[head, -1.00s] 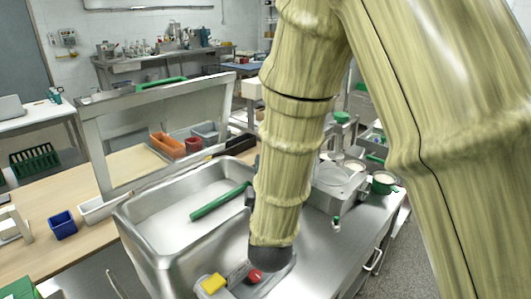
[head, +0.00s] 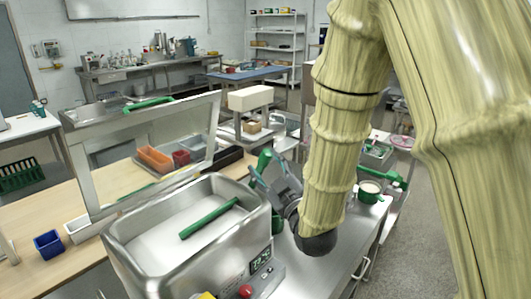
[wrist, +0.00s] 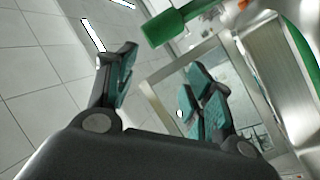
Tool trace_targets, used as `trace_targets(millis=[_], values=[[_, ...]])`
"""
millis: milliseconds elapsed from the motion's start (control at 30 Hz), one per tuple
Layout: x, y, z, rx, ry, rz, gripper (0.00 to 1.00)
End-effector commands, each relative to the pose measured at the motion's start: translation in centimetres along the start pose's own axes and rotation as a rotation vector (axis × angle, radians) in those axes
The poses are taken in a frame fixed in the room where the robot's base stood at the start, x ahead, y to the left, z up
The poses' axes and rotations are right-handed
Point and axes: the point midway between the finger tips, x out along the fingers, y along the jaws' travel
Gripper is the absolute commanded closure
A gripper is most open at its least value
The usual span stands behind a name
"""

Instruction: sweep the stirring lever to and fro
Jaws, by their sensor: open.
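A green bar, which looks like the stirring lever (head: 208,219), lies slanted across the open top of the steel vat (head: 247,246). My gripper (head: 262,168) is at the right rear of the vat, apart from the bar in the head view. In the wrist view my gripper (wrist: 165,88) is open, its teal-padded fingers spread with nothing between them. A flat green piece (wrist: 165,27) shows beyond the fingers at the top; I cannot tell whether it is the same bar.
A blue bin (head: 48,244) is on the wooden bench to the left. A green-handled cup (head: 369,191) stands right of my arm.

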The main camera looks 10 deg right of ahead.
Motion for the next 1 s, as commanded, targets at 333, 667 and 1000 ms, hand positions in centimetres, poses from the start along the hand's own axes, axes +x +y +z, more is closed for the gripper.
trace_targets(millis=[333, 667, 1000], values=[[-1.1, 3.6, 1.9, 0.442, -0.028, -0.216, 0.48], [-2.7, 5.0, 3.4, 0.662, -0.101, -0.326, 0.48], [0.2, 4.0, 3.2, 0.672, -0.105, -0.334, 0.48]])
